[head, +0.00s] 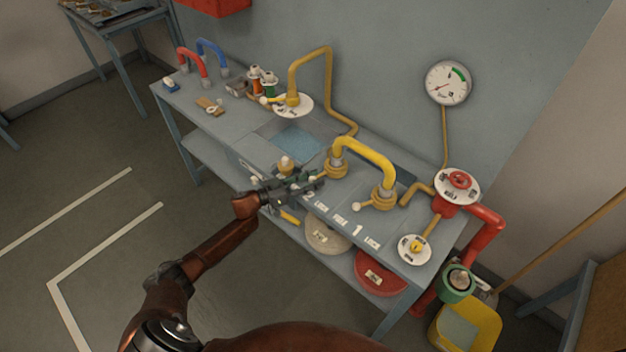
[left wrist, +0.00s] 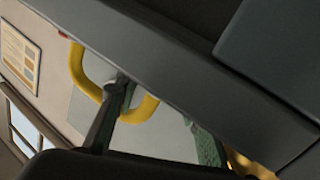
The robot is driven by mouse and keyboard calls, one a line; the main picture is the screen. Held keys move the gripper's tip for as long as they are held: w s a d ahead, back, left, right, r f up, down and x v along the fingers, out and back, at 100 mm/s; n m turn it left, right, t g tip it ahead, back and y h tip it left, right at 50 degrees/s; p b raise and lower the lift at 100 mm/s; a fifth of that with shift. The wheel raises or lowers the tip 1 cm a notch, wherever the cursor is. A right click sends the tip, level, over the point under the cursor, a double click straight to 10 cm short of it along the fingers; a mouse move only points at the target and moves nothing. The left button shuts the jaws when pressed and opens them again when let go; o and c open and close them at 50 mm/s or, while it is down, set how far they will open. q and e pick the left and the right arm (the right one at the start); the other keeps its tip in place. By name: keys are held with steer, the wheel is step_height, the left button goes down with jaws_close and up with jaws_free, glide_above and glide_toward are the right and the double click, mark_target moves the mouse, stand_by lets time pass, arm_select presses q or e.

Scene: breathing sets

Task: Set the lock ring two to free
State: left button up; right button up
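The lock ring two (head: 336,170) is a yellow collar at the left foot of the arched yellow hose (head: 365,155). My left gripper (head: 319,181) is at its near left side and hides its handle and part of its label. In the left wrist view the two fingers (left wrist: 160,120) stand apart, with the yellow hose (left wrist: 78,65) beyond them. I cannot tell whether they touch the ring. The lock ring one (head: 384,198), at the hose's right foot, has a pale-knobbed handle pointing left. The LOCK label (head: 322,206) lies right of the "2". My right gripper is not in view.
A red valve (head: 458,182) and a white dial (head: 415,249) are at the bench's right end. A gauge (head: 448,82) hangs on the wall. A yellow pipe (head: 328,75) rises behind. A yellow bucket (head: 466,325) stands on the floor.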

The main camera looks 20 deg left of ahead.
arm_select(q)
steer(key=shift+s+a, duration=0.15)
steer(key=shift+a, duration=0.05)
steer(key=v, duration=1.2)
